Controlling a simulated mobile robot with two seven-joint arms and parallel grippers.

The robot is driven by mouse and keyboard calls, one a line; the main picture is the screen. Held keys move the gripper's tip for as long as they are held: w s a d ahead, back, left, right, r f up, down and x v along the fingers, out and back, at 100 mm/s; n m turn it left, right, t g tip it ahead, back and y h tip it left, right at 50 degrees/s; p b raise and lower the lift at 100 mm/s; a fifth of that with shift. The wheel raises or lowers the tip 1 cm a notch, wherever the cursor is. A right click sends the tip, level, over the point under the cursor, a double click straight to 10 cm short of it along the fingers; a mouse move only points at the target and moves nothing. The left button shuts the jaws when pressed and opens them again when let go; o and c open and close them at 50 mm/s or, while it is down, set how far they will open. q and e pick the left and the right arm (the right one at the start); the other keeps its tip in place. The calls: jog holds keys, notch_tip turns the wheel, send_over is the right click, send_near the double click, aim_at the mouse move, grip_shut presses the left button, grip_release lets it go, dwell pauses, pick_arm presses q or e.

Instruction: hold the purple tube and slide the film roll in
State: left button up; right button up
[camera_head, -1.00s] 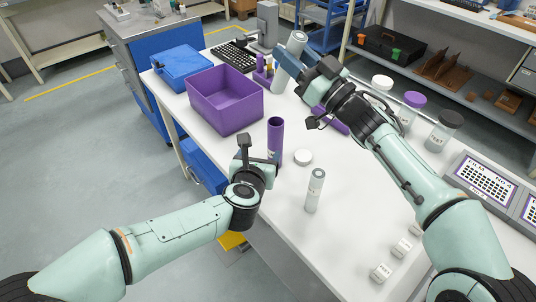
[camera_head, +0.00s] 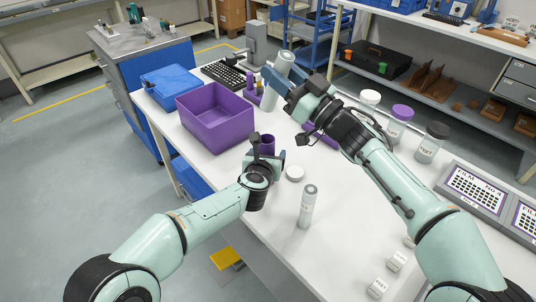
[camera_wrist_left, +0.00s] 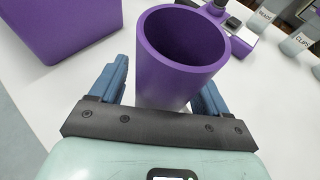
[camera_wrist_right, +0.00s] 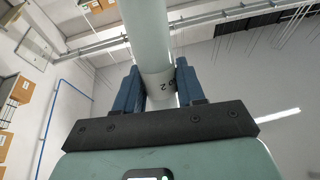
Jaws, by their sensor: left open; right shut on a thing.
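The purple tube (camera_head: 267,143) stands upright on the white table. It fills the middle of the left wrist view (camera_wrist_left: 185,45), with its open mouth showing. My left gripper (camera_head: 266,160) has its fingers on either side of the tube and is open around it. My right gripper (camera_head: 275,80) is shut on the film roll (camera_head: 285,63), a pale grey-white cylinder. The roll is held upright, slightly tilted, beyond the tube. In the right wrist view the roll (camera_wrist_right: 150,40) runs up between the fingers and bears dark printed marks.
A purple bin (camera_head: 213,140) and a blue box (camera_head: 170,88) stand left of the tube. A white round lid (camera_head: 295,173) and a pale upright cylinder (camera_head: 307,207) stand to the near right. Lidded jars (camera_head: 397,127) line the right side.

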pick_arm(q)
jog(key=shift+w, duration=0.1)
jog(key=c, duration=1)
jog(key=shift+c, duration=0.2)
pick_arm(e)
notch_tip(320, 180, down, 10)
jog(key=o, duration=1.1)
jog(key=shift+f, duration=0.1)
jog(key=shift+o, duration=0.2)
notch_tip(320, 180, up, 10)
jog(key=shift+r, duration=0.1)
